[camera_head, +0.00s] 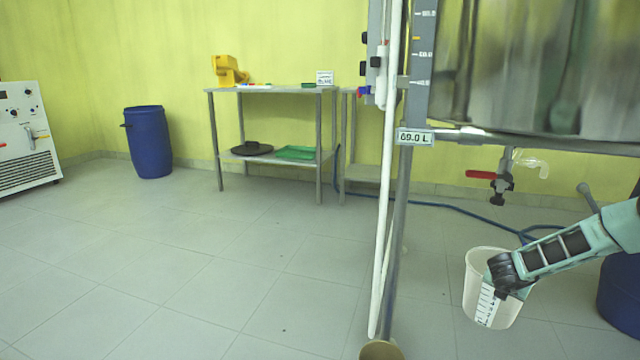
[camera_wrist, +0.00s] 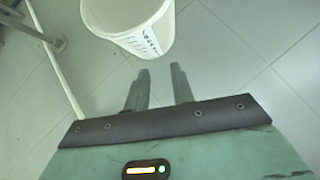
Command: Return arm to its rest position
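My arm reaches in from the right edge in the head view. My gripper (camera_head: 499,291) overlaps the rim and side of a white bucket (camera_head: 478,283) with a printed scale. In the wrist view my gripper (camera_wrist: 160,69) has its two fingers apart, with bare floor showing between them. The white bucket (camera_wrist: 122,22) lies just beyond the fingertips there, with its top cut off by the frame. I see no object between the fingers. Whether a finger touches the bucket is not clear.
A blue drum (camera_head: 620,295) is close under my arm. A table (camera_head: 270,89) and another drum (camera_head: 148,142) stand farther back. The left floor is clear.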

